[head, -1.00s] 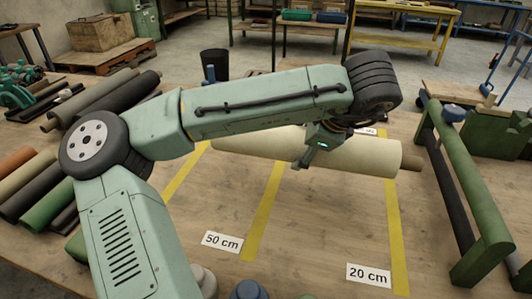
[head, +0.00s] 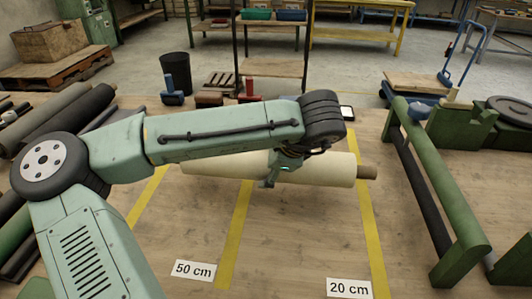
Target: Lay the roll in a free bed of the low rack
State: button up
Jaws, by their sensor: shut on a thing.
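A cream roll (head: 325,168) with a brown core end hangs across the middle of the wooden table, roughly level in the picture. My gripper (head: 268,182) is shut on it, close to its middle; my arm hides part of its upper edge. The roll's right end reaches past the 20 cm yellow stripe. To the right stands a low green frame (head: 462,262), which looks like the rack. A long green bar or roll (head: 436,180) lies along its top, and a dark one (head: 425,190) lies just left of it. I cannot make out its separate beds.
Several dark rolls (head: 62,125) lie at the left. Yellow stripes and the labels 50 cm (head: 194,269) and 20 cm (head: 349,288) mark the table. The table in front of the held roll is bare. A green machine (head: 462,125) stands behind the frame.

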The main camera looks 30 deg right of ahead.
jog(key=shift+w+f, duration=0.1)
jog(key=shift+f, duration=1.75)
jog(key=o, duration=1.9)
jog(key=shift+f, duration=0.25)
jog(key=shift+o, duration=0.2)
